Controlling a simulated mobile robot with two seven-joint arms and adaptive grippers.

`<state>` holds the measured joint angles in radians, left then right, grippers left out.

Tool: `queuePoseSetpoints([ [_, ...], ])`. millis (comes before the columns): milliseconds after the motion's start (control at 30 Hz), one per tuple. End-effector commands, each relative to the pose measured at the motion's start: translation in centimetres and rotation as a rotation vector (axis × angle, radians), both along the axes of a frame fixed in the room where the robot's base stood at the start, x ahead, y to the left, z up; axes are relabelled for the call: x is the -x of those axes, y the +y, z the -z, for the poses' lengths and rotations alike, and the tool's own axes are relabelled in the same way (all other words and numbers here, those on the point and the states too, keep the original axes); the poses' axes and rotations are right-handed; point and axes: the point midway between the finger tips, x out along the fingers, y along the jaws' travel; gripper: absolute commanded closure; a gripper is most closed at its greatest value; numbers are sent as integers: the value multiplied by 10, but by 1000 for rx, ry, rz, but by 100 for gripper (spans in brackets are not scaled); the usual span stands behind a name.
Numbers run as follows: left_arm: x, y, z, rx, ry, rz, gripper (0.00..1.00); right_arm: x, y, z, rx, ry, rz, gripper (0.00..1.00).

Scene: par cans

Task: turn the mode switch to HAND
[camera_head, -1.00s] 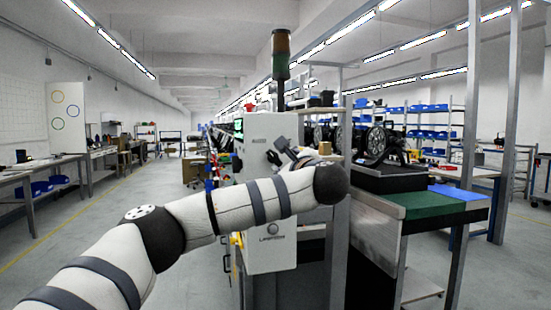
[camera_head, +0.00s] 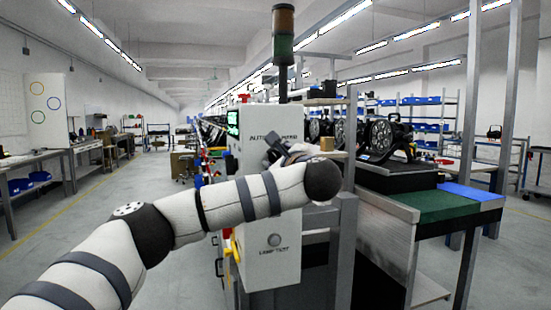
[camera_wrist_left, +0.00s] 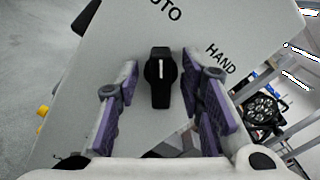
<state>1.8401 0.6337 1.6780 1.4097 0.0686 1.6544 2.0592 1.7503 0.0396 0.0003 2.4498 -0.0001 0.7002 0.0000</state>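The mode switch (camera_wrist_left: 160,78) is a black knob with a white pointer line, on a light grey panel in the left wrist view. Its line points up in that picture, toward the partly cut-off AUTO label (camera_wrist_left: 168,9). The HAND label (camera_wrist_left: 220,58) is to the upper right of the knob. My left gripper (camera_wrist_left: 159,64) is open, one purple-padded finger on each side of the knob, with a gap visible on both sides. In the head view the left gripper (camera_head: 276,150) is at the cabinet front (camera_head: 272,262), and hides the knob. My right gripper is not in view.
The cabinet carries a signal tower (camera_head: 283,45) and a lamp test button (camera_head: 274,240). A bench with a green mat (camera_head: 432,203) and black par cans (camera_head: 381,137) stands to its right. Open floor lies to the left, before the workbenches (camera_head: 40,160).

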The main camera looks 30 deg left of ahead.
Motion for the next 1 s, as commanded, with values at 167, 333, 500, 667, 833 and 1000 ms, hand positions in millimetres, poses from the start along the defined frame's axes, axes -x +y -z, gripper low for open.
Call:
queuePoseSetpoints([
  [167,0,0,0,1,0,1,81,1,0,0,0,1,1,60],
  [333,0,0,0,1,0,1,100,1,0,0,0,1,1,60],
  [500,0,0,0,-3,4,1,100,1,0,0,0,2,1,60],
  [667,0,0,0,-27,32,1,100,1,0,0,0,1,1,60],
  [833,-1,0,-1,-90,106,0,100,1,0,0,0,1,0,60],
  [1000,-1,0,-2,-187,217,1,100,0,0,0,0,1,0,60],
])
